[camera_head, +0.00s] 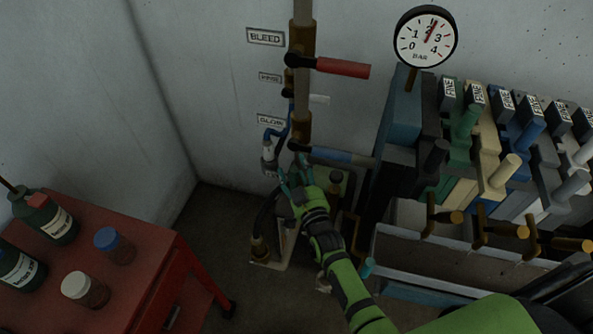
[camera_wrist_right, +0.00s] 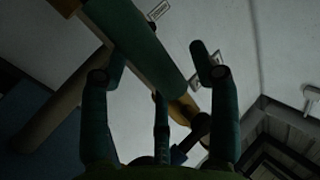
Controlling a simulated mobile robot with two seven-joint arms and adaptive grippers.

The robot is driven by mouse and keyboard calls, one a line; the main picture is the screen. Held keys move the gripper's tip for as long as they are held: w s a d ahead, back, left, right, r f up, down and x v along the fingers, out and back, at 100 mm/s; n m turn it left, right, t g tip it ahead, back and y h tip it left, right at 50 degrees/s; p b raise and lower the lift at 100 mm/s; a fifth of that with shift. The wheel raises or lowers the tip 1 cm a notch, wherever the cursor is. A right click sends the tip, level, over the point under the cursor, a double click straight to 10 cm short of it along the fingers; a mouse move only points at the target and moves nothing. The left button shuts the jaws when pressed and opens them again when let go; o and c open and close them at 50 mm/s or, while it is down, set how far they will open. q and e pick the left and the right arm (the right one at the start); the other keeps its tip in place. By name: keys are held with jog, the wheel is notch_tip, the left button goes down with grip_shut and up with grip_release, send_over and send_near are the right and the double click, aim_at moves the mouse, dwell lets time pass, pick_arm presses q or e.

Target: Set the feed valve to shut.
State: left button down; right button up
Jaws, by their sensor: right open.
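No readable label says feed, so I cannot tell which valve is the feed valve. On the wall pipe, a red lever (camera_head: 340,67) points right near the "BLEED" label (camera_head: 265,37). My right gripper (camera_head: 293,173) is open just below the lower lever's pivot end. In the right wrist view, a teal bar (camera_wrist_right: 138,42) with a pale underside crosses between the spread fingers; contact is unclear. My left gripper is out of view.
A gauge (camera_head: 426,37) hangs above a row of coloured blocks with levers (camera_head: 502,170) on the right. A grey trough (camera_head: 450,255) lies below. A red cabinet (camera_head: 150,262) with bottles and jars stands at left.

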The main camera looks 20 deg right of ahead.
grip_shut()
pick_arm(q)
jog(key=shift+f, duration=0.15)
